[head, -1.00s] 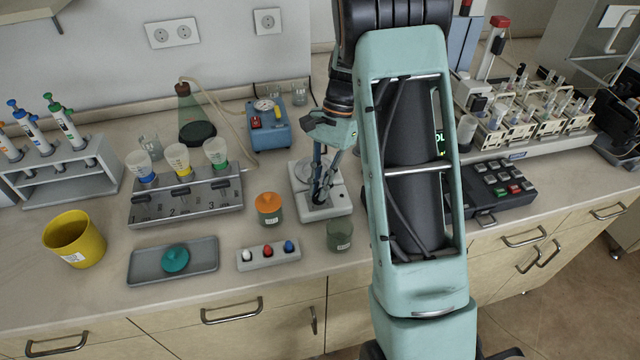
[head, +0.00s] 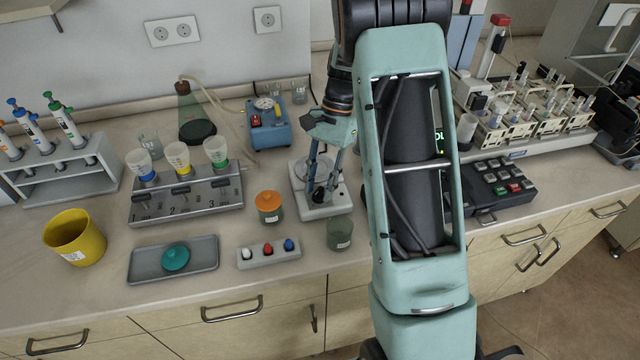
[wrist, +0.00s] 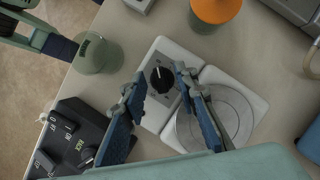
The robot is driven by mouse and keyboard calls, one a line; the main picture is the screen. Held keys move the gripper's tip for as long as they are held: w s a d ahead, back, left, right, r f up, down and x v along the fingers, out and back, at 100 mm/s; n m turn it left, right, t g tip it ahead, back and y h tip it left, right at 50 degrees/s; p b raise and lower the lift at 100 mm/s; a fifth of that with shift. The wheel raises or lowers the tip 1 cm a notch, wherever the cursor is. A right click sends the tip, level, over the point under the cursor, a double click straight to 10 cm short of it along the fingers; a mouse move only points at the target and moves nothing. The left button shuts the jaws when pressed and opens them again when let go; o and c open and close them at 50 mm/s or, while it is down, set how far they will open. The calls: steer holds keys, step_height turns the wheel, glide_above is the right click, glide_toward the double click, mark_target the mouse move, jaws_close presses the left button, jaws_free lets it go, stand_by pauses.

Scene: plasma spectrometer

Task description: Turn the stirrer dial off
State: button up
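The stirrer (head: 323,209) is a white unit with a round plate at the back and a black dial (head: 319,195) at the front. In the wrist view the dial (wrist: 161,79) shows a white pointer mark near its top edge, toward the orange-lidded jar; the dial's printed marks are too small to read. My gripper (head: 322,178) is above the stirrer, pointing down. In the wrist view my gripper (wrist: 160,76) is open, with one finger on each side of the dial and a gap between each finger and the knob. Nothing is held.
An orange-lidded jar (head: 268,208) stands left of the stirrer and a greenish beaker (head: 340,236) in front of it. A blue pump (head: 268,128) stands behind. A black keypad (head: 490,192) is on the right.

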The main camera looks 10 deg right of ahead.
steer(key=v, duration=1.2)
